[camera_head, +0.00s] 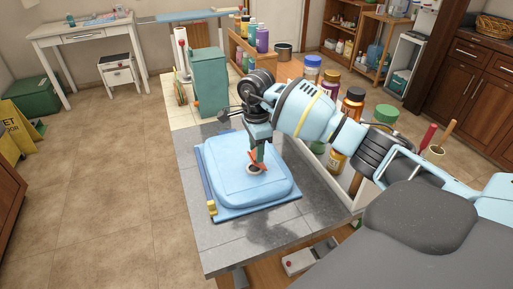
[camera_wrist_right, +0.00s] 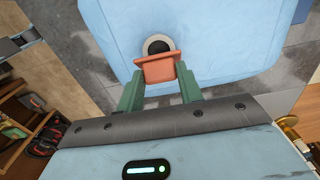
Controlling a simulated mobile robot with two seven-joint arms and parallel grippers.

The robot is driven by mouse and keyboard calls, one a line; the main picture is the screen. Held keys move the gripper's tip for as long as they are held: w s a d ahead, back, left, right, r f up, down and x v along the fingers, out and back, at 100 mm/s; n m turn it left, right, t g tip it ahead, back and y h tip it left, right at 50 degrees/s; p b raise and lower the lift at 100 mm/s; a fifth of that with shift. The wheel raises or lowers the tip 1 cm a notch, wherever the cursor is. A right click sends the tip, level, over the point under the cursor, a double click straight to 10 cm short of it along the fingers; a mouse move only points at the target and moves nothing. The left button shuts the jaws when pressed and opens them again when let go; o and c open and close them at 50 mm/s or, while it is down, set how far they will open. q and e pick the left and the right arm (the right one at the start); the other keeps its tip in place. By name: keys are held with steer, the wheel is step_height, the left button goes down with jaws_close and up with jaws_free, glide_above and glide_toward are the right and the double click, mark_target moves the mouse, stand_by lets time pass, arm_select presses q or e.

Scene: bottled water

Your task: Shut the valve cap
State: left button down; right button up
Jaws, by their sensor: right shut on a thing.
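A light blue, flat, rounded water container (camera_head: 225,180) lies on a grey counter top (camera_head: 235,240). A round pale valve ring (camera_wrist_right: 147,46) with a dark opening is on its upper face; the ring also shows in the head view (camera_head: 254,170). An orange valve cap (camera_wrist_right: 158,70) overlaps the near edge of the ring, leaving the dark opening partly visible. My right gripper (camera_head: 258,158) reaches down over the container. Its green fingers (camera_wrist_right: 158,85) are shut on the orange cap, one on each side. How the cap joins the valve is hidden. My left gripper is not in view.
Several bottles with coloured lids, one with a blue lid (camera_head: 312,68), stand behind and beside my right arm. A green box-like object (camera_head: 210,80) stands behind the container. The counter's front left part is clear.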

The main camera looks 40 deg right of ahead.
steer(key=shift+a, duration=0.1)
steer(key=h, duration=0.1)
steer(key=a+h, duration=0.1)
steer(key=a+f+h, duration=0.1)
steer(key=shift+w+g, duration=0.3)
steer(key=shift+g, duration=0.1)
steer(key=h, duration=0.1)
steer(key=a+f+h+b, duration=0.1)
steer(key=h, duration=0.1)
steer(key=shift+w+a+f+g, duration=0.2)
steer(key=shift+a+f+g, duration=0.1)
steer(key=shift+g, duration=0.1)
steer(key=shift+w+a+f+h, duration=0.1)
steer(key=shift+a+f+h, duration=0.3)
steer(key=shift+h, duration=0.5)
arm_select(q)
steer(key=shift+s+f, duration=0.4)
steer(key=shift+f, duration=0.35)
arm_select(e)
steer(key=shift+f+g+h, duration=0.25)
steer(key=shift+g+h, duration=0.15)
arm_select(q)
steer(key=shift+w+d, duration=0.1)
arm_select(e)
steer(key=shift+f, duration=0.1)
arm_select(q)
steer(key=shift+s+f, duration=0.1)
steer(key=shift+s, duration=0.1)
arm_select(e)
steer(key=o, duration=1)
